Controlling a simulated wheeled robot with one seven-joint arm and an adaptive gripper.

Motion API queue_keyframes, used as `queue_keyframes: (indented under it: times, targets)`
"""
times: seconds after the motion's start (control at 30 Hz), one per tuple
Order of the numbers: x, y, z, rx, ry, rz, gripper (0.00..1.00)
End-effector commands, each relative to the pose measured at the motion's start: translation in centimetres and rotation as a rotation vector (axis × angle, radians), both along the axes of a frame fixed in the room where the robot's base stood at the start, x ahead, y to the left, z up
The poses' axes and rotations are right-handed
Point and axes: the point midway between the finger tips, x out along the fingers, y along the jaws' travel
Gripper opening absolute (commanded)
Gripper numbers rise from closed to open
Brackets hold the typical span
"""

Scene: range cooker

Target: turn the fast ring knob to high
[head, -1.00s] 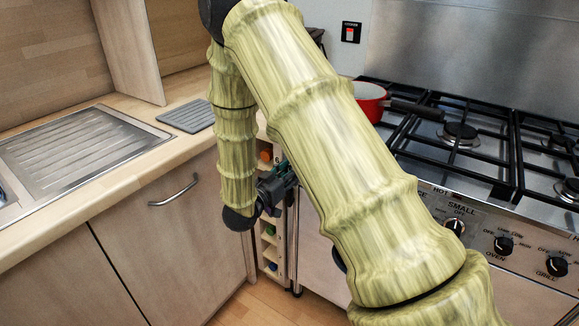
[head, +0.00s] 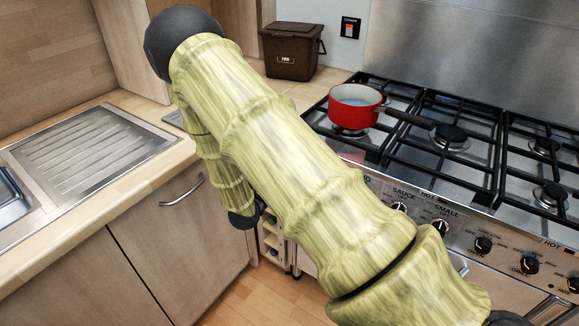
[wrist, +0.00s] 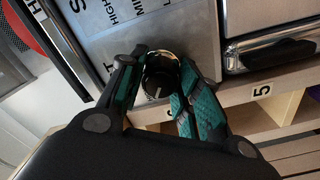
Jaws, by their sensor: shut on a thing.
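In the wrist view, my gripper (wrist: 158,92) is at the cooker's front panel (wrist: 190,32), with one finger on each side of a dark round knob (wrist: 160,72). It is shut on this knob. The knob's pointer mark is hard to read, and the fingers cover part of its sides. Printed words beside it include HIGH, and the burner name is mostly cut off. In the head view my arm hides this knob and my gripper.
A red pan (head: 355,108) stands on the hob (head: 420,160). More knobs, among them the small ring knob (head: 440,226), line the panel to the right. In the wrist view a handle (wrist: 275,54) and a numbered shelf rack (wrist: 250,105) are close to the right.

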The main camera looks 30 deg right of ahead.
Motion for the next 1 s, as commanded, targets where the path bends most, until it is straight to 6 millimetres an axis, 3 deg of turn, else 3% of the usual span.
queue_keyframes:
  times: [0.7, 0.73, 0.83, 1.0]
  targets:
    - [-0.02, 0.02, -0.08, -0.028, 0.071, 0.0, 0.09]
    - [-0.02, 0.02, -0.08, -0.028, 0.071, 0.0, 0.37]
    - [-0.01, 0.02, -0.06, -0.028, 0.071, 0.0, 0.55]
    - [-0.01, 0.01, -0.04, -0.027, 0.07, 0.0, 0.55]
